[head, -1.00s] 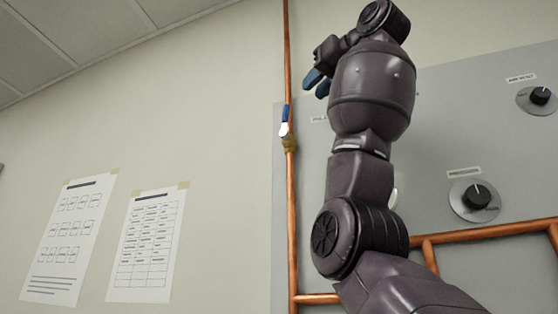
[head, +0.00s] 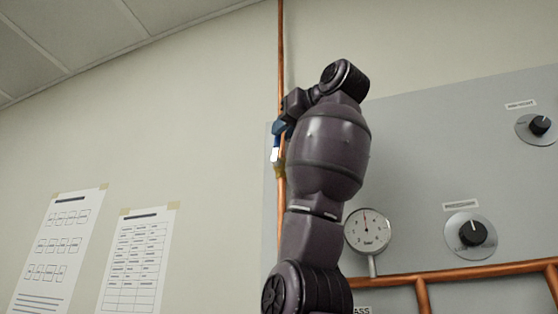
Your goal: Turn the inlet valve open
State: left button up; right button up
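The inlet valve (head: 279,170) is a small brass body on the vertical copper pipe at the left edge of the grey panel. Its lever (head: 275,153), blue with a white part, stands roughly upright along the pipe. My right gripper (head: 280,129), with blue fingertips, is at the upper end of the lever and overlaps it in the head view. Whether the fingers touch the lever or are closed on it cannot be told; my own wrist hides part of them. My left gripper is not in view.
The grey panel (head: 420,150) carries a round gauge (head: 368,230), a lower black knob (head: 471,234) and an upper black knob (head: 540,125). Copper pipes (head: 460,273) run below. Two paper sheets hang on the wall at left, with clear wall between them and the pipe.

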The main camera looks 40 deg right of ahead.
jog(key=shift+w+d, duration=0.15)
jog(key=shift+w, duration=1.3)
grip_shut()
